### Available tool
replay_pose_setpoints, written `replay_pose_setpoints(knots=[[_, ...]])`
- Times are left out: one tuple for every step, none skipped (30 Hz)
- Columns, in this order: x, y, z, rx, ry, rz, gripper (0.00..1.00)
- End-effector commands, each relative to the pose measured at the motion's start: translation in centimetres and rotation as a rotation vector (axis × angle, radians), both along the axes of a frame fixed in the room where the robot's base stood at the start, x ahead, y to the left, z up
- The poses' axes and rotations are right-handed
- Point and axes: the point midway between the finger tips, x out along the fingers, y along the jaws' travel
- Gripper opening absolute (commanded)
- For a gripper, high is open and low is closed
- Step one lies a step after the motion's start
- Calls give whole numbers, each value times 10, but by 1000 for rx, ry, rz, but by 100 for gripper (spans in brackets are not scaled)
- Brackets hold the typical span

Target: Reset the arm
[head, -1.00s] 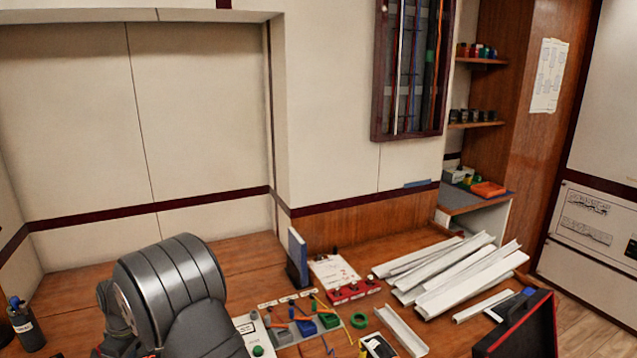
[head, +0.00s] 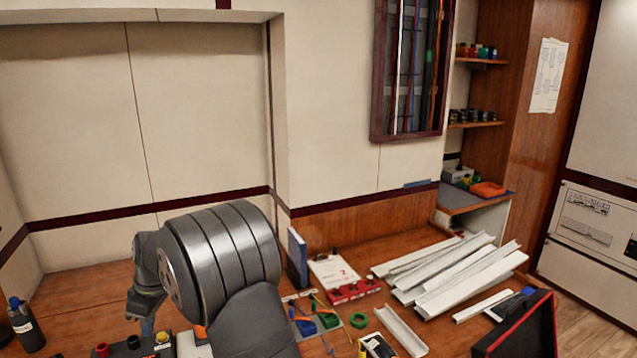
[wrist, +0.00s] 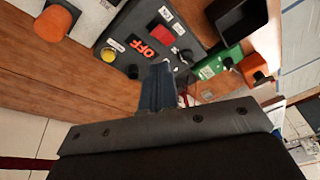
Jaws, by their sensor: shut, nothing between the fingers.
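My arm stands in the lower left of the head view, with my gripper (head: 148,326) pointing down at its left end. In the wrist view my gripper (wrist: 157,88) shows as closed blue-grey fingers with nothing held. The fingertips overlap the lower edge of a dark control box (wrist: 130,42); I cannot tell whether they touch it. The box carries an "OFF" label, a red button (wrist: 161,35), black buttons and a yellow button (wrist: 108,54). In the head view the box (head: 120,350) is cut off by the bottom edge.
An orange knob (wrist: 53,22) and a green box with an orange knob (wrist: 254,68) flank the control box. White channels (head: 455,272), a white-and-red panel (head: 340,275), a blue upright board (head: 297,258) and a black case (head: 520,330) lie rightward. A bottle (head: 22,325) stands far left.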

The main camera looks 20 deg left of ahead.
Motion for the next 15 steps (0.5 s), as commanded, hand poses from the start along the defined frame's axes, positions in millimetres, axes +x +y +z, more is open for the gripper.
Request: replay_pose_setpoints(knots=[[6, -8, 7, 15, 11, 1, 0], [9, -12, 10, 23, 16, 6, 0], [11, -18, 14, 34, 25, 10, 0], [14, -22, 17, 41, 28, 15, 0], [15, -25, 20, 49, 34, 18, 0], [18, -29, 24, 60, 40, 22, 0], [20, -33, 26, 67, 43, 26, 0], [21, -36, 28, 74, 47, 29, 0], [22, -39, 31, 83, 51, 32, 0], [24, -41, 32, 88, 53, 35, 0], [25, -43, 34, 92, 55, 36, 0], [26, -45, 36, 99, 58, 39, 0], [26, -46, 37, 102, 59, 41, 0], [26, -47, 38, 105, 61, 43, 0], [27, -48, 38, 106, 62, 44, 0]])
